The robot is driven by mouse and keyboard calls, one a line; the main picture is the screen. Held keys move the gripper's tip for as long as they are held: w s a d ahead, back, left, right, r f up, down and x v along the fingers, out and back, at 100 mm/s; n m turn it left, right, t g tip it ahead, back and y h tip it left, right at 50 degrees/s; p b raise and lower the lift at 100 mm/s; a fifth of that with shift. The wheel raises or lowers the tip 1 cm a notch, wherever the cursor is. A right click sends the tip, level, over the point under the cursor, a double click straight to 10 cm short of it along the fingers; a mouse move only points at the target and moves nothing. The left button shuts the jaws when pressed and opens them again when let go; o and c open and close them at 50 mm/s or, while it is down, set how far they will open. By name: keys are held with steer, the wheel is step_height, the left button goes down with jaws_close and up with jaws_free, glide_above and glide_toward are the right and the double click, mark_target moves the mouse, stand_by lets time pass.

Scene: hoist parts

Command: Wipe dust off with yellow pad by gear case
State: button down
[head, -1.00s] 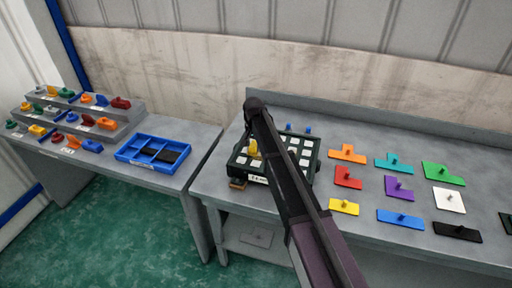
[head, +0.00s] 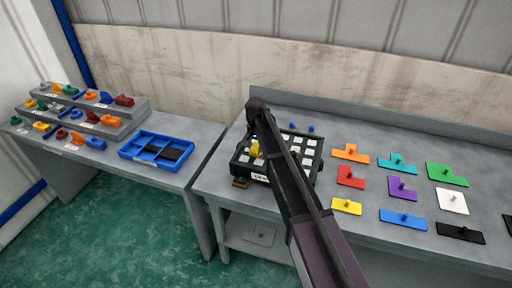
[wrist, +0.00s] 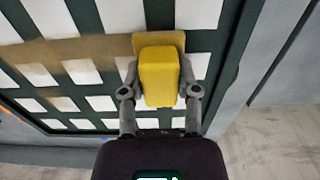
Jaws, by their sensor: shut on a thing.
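The yellow pad (wrist: 158,75) is between the two fingers of my gripper (wrist: 160,78) in the wrist view. Its flat base meets the gridded top of the gear case (wrist: 225,100), near one edge; I cannot tell how firmly it presses. A brownish dust band (wrist: 85,55) runs across white squares and dark bars to the left of the pad. In the head view the yellow pad (head: 255,149) shows at the left part of the dark gear case (head: 243,167), beside my arm, which hides part of the case.
Coloured flat pieces, such as the red one (head: 350,177), lie to the right. A blue divided tray (head: 157,150) and stepped racks of coloured parts stand on the left table (head: 180,180).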

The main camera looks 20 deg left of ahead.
steer(key=shift+d, duration=0.1)
steer(key=shift+s+d+f, duration=0.1)
steer(key=shift+d, duration=1.6)
steer(key=shift+d, duration=0.15)
steer(key=shift+d, duration=1.6)
steer(key=shift+d, duration=0.1)
steer(key=shift+s+d, duration=0.15)
steer(key=shift+d, duration=1.6)
steer(key=shift+d, duration=1.7)
